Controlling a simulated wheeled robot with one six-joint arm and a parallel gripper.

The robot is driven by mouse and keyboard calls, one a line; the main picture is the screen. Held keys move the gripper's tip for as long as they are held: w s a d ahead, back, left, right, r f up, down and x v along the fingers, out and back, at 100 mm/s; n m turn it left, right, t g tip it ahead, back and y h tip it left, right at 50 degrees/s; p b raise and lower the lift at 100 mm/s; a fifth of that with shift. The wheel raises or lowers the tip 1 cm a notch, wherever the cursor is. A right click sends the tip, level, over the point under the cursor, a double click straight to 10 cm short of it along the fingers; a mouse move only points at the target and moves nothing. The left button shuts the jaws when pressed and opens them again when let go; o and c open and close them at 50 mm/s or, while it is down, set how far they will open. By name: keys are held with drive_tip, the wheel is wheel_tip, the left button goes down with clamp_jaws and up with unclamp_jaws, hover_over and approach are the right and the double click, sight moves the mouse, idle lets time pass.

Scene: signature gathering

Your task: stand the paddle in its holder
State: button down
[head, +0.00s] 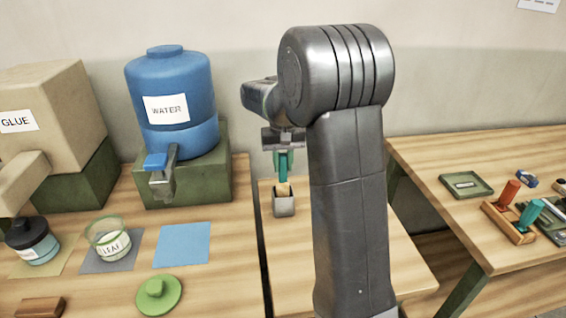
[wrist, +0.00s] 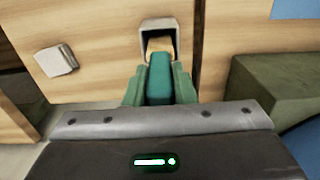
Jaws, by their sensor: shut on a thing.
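The paddle has a teal handle (head: 284,168) and a pale tan lower part (head: 284,188); the handle also shows in the wrist view (wrist: 160,76). My gripper (head: 284,154) is shut on the handle, with its green fingers on both sides of it in the wrist view (wrist: 160,88). The paddle hangs upright. The holder (head: 285,208) is a small grey open-topped box directly below, also in the wrist view (wrist: 158,24). The paddle's lower end is at the holder's mouth; how deep it sits inside I cannot tell.
A small pale grey block (wrist: 57,60) lies apart on the wood in the wrist view. A blue water dispenser (head: 172,90) on a green stand (head: 205,185) is left of the holder. A right-hand table (head: 430,155) carries a green tray (head: 467,185) and stamps. My arm hides some middle-table surface.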

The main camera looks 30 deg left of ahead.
sight(283, 155)
drive_tip(key=shift+f, duration=0.2)
drive_tip(key=c, duration=1.2)
unclamp_jaws()
wheel_tip(283, 155, up, 12)
drive_tip(key=shift+r, duration=0.2)
drive_tip(key=shift+f, duration=0.15)
wheel_tip(283, 155, down, 11)
drive_tip(key=shift+f, duration=0.2)
drive_tip(key=shift+r, duration=1.65)
